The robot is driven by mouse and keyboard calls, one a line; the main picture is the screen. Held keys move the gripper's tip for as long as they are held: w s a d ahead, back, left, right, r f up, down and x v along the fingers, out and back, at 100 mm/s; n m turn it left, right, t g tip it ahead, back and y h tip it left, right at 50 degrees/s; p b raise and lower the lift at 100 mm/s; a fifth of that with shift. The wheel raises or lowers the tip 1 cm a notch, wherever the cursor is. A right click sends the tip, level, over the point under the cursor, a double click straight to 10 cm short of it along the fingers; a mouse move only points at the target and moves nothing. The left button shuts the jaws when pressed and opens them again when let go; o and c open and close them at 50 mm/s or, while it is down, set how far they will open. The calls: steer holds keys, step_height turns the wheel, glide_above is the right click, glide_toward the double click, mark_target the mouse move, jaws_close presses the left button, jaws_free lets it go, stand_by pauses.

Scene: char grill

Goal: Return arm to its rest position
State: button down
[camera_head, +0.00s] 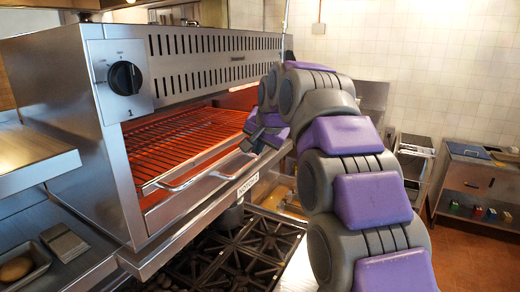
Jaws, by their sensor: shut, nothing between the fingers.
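My purple and grey arm rises from the lower right of the head view and bends over to the left at the top. My gripper (262,138) is at its end, close to the front right of the steel grill (85,140). It is small in the picture and looks shut, with nothing seen in it. I cannot tell whether it touches the grill front. The grill has a black knob (125,78) and a rack (185,140) over a red-orange glow. My arm hides part of the grill's right end.
A gas stove (235,255) with black grates lies below the grill. A steel shelf (35,160) and a small tray (25,265) with a round brown item are at left. A steel cabinet (470,190) stands at right. Open brown floor shows at lower right.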

steer(key=s+d+f+n+g+h+b, duration=0.15)
steer(key=s+d+f+b, duration=0.4)
steer(key=s+f, duration=0.55)
steer(key=s+d+f+g+b, duration=0.3)
steer(key=s+d+f+b, duration=0.25)
steer(key=s+f, duration=0.6)
steer(key=s+d+f+g+b, duration=0.1)
steer(key=s+f+b, duration=0.2)
steer(key=s+f, duration=0.5)
steer(key=s+d+f+n+g+h+b, duration=0.1)
steer(key=s+d+f+g+b, duration=0.1)
steer(key=s+f, duration=0.6)
steer(key=s+d+f+n+g+b, duration=0.1)
steer(key=s+d+f+b, duration=0.1)
steer(key=s+f, duration=0.7)
steer(key=shift+d+f+b, duration=0.15)
steer(key=shift+d+b, duration=0.1)
steer(key=shift+b, duration=0.55)
steer(key=shift+a+g+h, duration=0.25)
